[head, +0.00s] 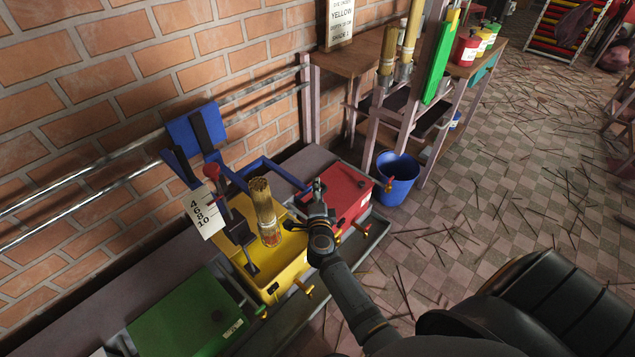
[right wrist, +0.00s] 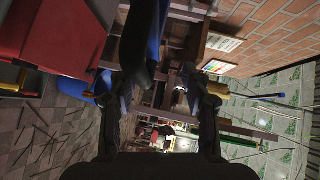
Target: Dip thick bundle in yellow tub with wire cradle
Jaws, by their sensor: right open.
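The yellow tub (head: 285,287) stands low by the brick wall between a green and a red tub. A thick bundle of sticks (head: 262,202) stands nearly upright at its opening; its lower end looks reddish. A blue bar frame (head: 262,163) runs above the tub toward my right gripper. I cannot make out a separate wire cradle. My right gripper (head: 317,194) is right of the bundle, apart from it, near the red tub. It is open in the right wrist view (right wrist: 155,88), with a dark blue bar (right wrist: 143,40) between its fingers; contact is unclear. My left gripper is out of view.
The green tub (head: 185,318) is at front left, the red tub (head: 343,190) behind right. A blue bucket (head: 397,180) is on the floor by a bench. Sticks litter the tiles.

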